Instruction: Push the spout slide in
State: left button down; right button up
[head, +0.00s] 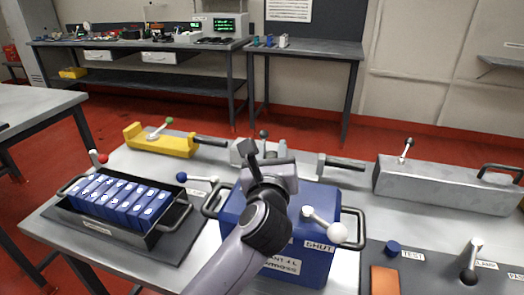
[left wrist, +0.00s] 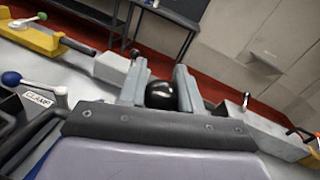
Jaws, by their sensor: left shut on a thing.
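My left gripper (head: 264,158) is above the back of the blue box (head: 296,258). In the left wrist view its two grey fingers (left wrist: 160,92) are shut on a black ball knob (left wrist: 160,95). The stem and whatever slide the knob belongs to are hidden, so I cannot tell how far in the spout slide is. A grey metal fixture (head: 240,152) lies behind the gripper, with a black-handled part (head: 345,164) at its right. The blue box has a white-ball lever (head: 325,226) beside a SHUT label. My right gripper is not in view.
A black tray of blue cells (head: 122,200) stands at the left. A yellow fixture (head: 158,138) is behind it. A long grey box (head: 440,185) lies at the right.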

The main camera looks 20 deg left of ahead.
pick_arm(q)
jog(key=shift+d, duration=0.1)
jog(key=c, duration=0.8)
grip_release()
jog(key=shift+d, duration=0.1)
jog(key=shift+a, duration=0.2)
